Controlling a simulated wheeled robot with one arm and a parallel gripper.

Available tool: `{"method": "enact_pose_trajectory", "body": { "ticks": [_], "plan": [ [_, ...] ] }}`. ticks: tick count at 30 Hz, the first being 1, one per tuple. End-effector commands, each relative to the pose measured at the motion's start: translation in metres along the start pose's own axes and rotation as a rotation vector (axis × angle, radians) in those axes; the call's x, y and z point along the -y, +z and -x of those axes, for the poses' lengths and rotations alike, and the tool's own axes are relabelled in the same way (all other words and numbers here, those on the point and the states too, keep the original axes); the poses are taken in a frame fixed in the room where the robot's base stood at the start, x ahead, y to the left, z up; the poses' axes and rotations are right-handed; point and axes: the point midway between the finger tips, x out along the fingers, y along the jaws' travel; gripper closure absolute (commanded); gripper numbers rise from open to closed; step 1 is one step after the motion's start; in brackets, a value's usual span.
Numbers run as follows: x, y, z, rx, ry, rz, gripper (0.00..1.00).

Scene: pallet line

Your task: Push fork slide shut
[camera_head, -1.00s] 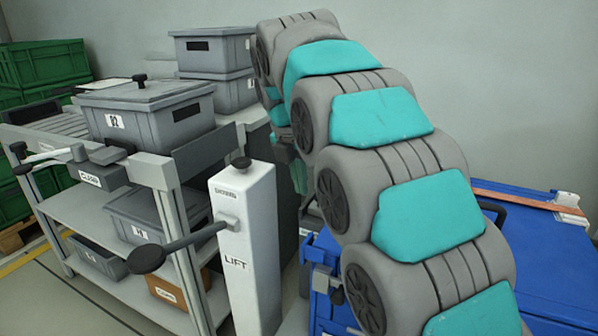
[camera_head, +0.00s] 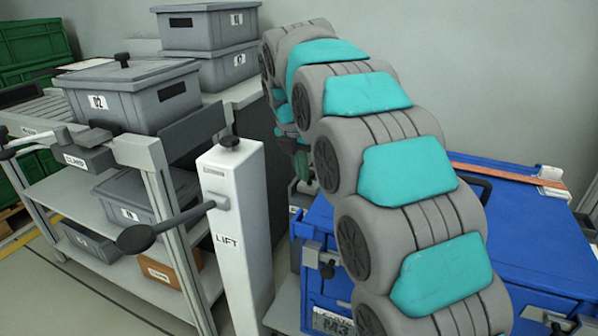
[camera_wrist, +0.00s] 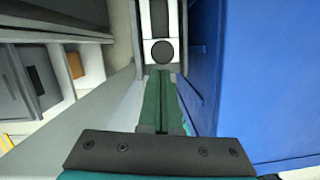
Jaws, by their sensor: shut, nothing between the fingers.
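In the wrist view, my gripper (camera_wrist: 162,74) points away from the camera with its green fingers together and nothing between them. Straight ahead of the fingertips is a pale slide-like part (camera_wrist: 178,48) with a dark slot and a round black knob (camera_wrist: 162,51). It looks like the fork slide, but no label shows. The fingertips are close below the knob in the picture; I cannot tell whether they touch. In the head view, my arm hides most of this area, and how far the slide stands out is not clear.
A blue case (camera_head: 400,255) stands right of my gripper; its wall also fills the wrist view's right (camera_wrist: 265,80). The white LIFT post (camera_head: 238,245) with a black-knobbed lever stands left. Beyond it is a grey rack (camera_head: 70,190) with grey bins (camera_head: 140,95).

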Motion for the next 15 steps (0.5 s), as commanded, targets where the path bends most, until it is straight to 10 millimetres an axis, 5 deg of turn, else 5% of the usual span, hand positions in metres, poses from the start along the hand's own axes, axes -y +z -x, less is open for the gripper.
{"method": "enact_pose_trajectory", "body": {
  "ticks": [8, 15],
  "plan": [
    [0.000, 0.002, 0.000, 0.000, 0.000, 0.000, 1.00],
    [-0.005, 0.026, -0.002, -0.003, -0.001, -0.001, 1.00]
  ]
}}
